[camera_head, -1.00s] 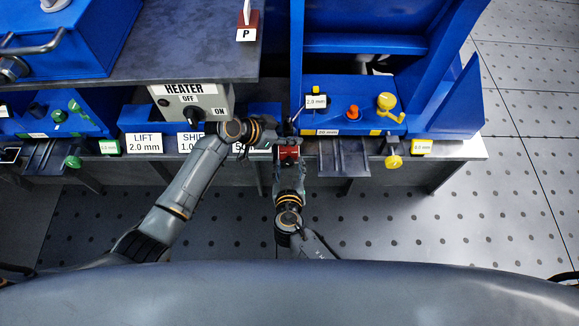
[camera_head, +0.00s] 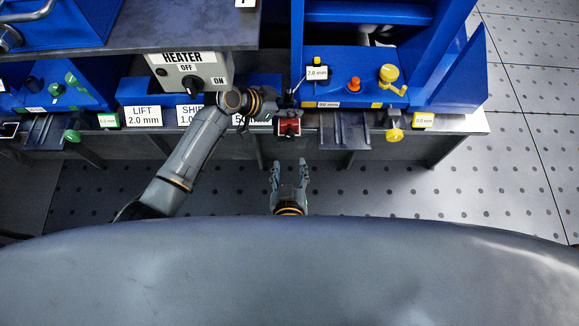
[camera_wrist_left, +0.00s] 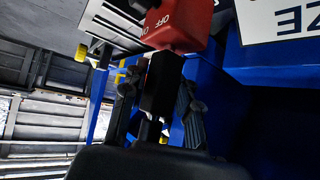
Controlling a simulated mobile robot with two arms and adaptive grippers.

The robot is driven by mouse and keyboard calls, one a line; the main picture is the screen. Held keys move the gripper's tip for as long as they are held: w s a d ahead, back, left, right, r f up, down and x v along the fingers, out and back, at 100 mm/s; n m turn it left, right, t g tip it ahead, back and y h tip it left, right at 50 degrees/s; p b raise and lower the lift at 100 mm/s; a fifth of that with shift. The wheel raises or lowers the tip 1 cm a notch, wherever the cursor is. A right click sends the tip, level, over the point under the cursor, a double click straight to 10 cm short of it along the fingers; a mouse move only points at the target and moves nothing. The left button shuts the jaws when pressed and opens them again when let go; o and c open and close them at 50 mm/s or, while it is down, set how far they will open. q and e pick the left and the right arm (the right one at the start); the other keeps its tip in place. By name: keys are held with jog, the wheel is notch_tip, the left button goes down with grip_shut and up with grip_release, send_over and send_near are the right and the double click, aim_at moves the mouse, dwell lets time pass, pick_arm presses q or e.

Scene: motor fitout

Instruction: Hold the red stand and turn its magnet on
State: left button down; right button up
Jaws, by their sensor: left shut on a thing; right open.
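The red stand (camera_head: 289,129) is at the front edge of the bench, right of the white labels. In the left wrist view it is a red block (camera_wrist_left: 180,22) with OFF and ON lettering. A dark upright part (camera_wrist_left: 160,85) joins the block and sits between the fingers of my left gripper (camera_wrist_left: 157,100). My left gripper (camera_head: 279,107) is shut on this part, just behind the red block in the head view. My right gripper (camera_head: 289,168) is open and empty, in front of the bench, apart from the stand. The magnet switch's position is hard to tell.
A grey HEATER box (camera_head: 186,72) with a dark knob stands at left. A blue fixture (camera_head: 352,92) with yellow and orange knobs is at right, beside a dark rail plate (camera_head: 345,131). Floor in front of the bench is clear.

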pick_arm(q)
jog(key=shift+w+a, duration=0.1)
jog(key=shift+a, duration=0.1)
jog(key=c, duration=0.9)
grip_release()
jog(key=shift+d, duration=0.1)
